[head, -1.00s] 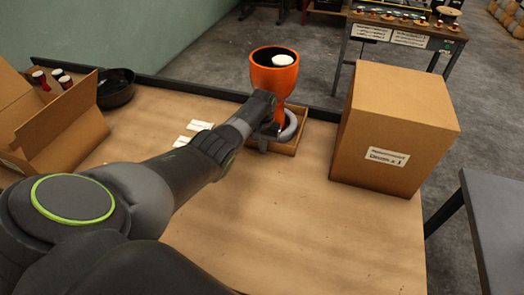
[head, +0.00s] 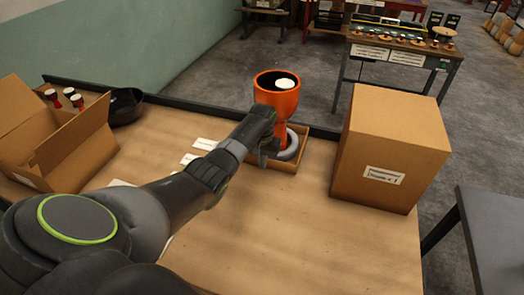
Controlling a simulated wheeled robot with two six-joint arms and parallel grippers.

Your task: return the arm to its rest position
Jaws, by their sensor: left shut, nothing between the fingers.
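My left arm reaches in from the lower left across the table. My left gripper (head: 266,150) is just in front of the orange goblet drum (head: 287,103). The arm's wrist hides much of the gripper and the lower left of the drum. The drum stands upright in a shallow cardboard tray (head: 287,167), with a grey ring (head: 293,146) around its lower part. A white round piece (head: 285,84) lies inside its open top. I cannot see whether the gripper touches the drum or ring. My right gripper is not in view.
A large closed cardboard box (head: 388,150) stands right of the tray. An open box (head: 50,140) with small red-and-white drums (head: 68,97) and a black bowl (head: 124,106) are at the left. White labels (head: 205,144) lie on the table (head: 285,225). The front middle is clear.

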